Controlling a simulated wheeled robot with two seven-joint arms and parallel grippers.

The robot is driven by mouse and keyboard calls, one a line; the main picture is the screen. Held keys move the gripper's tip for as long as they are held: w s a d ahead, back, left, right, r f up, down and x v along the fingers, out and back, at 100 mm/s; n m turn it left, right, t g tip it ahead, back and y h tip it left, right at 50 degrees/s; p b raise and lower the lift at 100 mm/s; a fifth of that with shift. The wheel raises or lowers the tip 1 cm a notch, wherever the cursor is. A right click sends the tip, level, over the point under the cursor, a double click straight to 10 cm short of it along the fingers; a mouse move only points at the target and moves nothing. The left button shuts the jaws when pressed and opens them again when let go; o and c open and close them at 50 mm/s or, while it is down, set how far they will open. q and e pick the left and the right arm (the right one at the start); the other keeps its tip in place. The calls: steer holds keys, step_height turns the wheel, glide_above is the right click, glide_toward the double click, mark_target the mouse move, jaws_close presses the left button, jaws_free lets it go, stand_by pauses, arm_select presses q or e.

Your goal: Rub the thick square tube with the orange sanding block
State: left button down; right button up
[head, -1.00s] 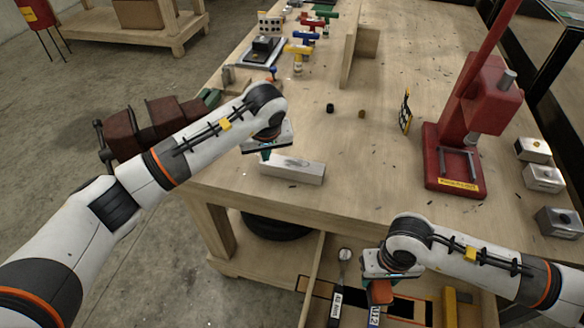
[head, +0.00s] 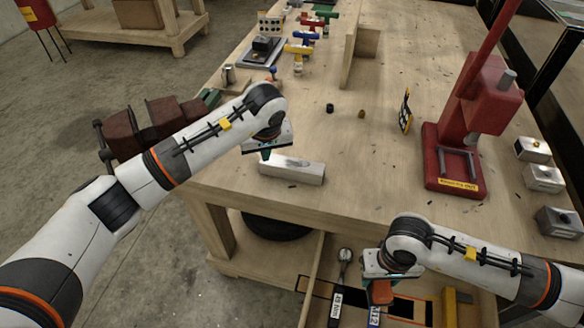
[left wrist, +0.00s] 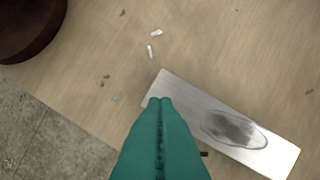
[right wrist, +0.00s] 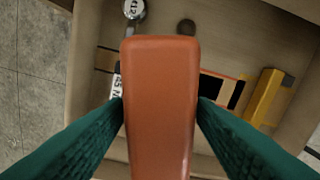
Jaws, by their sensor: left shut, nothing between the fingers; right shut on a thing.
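The thick square tube (head: 292,169) lies on the workbench near its front left edge. In the left wrist view the tube (left wrist: 185,108) shows a dark oval smudge on its upper face. My left gripper (head: 266,155) is shut and empty, above the left end of the tube; its green fingers (left wrist: 163,103) overlap that end in the left wrist view, and I cannot tell whether they touch it. My right gripper (head: 378,280) is shut on the orange sanding block (right wrist: 160,90), in front of the bench over the open drawer or lower shelf (right wrist: 225,50).
A red press (head: 455,160) stands at the right of the bench, with metal blocks (head: 543,177) beside it. A dark red vise (head: 150,130) is at the left edge. The bench around the tube is mostly clear.

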arm_select(q)
steer(key=shift+f+b, duration=0.45)
steer(key=shift+f, duration=0.05)
arm_select(e)
steer(key=shift+f, duration=0.45)
steer(key=shift+r, duration=0.1)
